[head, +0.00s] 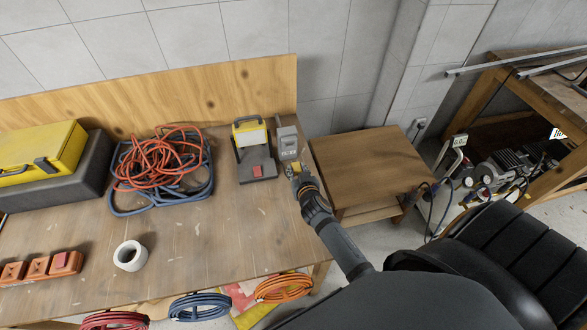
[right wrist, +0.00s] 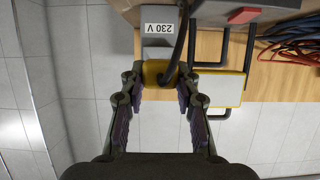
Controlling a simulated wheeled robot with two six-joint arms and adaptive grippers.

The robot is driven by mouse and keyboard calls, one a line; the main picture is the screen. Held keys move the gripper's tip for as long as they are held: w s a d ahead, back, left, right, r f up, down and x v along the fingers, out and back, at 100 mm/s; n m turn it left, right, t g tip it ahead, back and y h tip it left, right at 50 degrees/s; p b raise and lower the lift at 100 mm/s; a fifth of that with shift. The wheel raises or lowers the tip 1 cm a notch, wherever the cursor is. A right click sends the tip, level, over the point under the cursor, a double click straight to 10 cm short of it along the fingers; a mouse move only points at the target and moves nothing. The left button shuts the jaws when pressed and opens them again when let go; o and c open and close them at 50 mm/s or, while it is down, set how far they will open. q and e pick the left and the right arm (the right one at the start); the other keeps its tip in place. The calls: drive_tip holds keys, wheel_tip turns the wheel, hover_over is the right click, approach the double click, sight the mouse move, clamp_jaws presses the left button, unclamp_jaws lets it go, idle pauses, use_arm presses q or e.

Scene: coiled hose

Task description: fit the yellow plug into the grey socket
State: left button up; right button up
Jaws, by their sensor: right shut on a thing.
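The grey socket (head: 288,142) is a box at the right end of the bench, beside the lamp. In the right wrist view the socket (right wrist: 158,48) shows a white "230 V" label. The yellow plug (right wrist: 155,72) sits between the fingers of my right gripper (right wrist: 160,82), which is shut on it. A black cable passes over the plug and the socket. In the head view my right gripper (head: 295,174) is just in front of the socket, with the plug largely hidden. The plug is right up against the socket's near edge; I cannot tell whether it is inserted. My left gripper is not in view.
A yellow-framed lamp (head: 250,132) with a red switch stands left of the socket. Coiled red and blue hoses (head: 160,165), a yellow case (head: 42,150) and a white tape roll (head: 130,256) lie further left. A low wooden table (head: 370,160) is at right.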

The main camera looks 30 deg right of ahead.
sight(295, 162)
drive_tip(key=shift+a, duration=0.15)
drive_tip(key=shift+w+d+f, duration=0.15)
drive_tip(key=shift+w+d, duration=0.05)
drive_tip(key=w, duration=0.1)
drive_tip(key=w+d+b, duration=0.1)
drive_tip(key=w, duration=0.1)
drive_tip(key=shift+w, duration=0.2)
drive_tip(key=shift+w+d, duration=0.15)
drive_tip(key=shift+w, duration=0.55)
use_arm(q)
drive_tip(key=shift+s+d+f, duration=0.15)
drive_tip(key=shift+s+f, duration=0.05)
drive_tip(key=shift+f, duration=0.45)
use_arm(e)
drive_tip(key=shift+w+d, duration=0.15)
drive_tip(key=shift+w, duration=0.15)
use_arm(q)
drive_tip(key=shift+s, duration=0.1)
use_arm(e)
drive_tip(key=shift+w, duration=0.15)
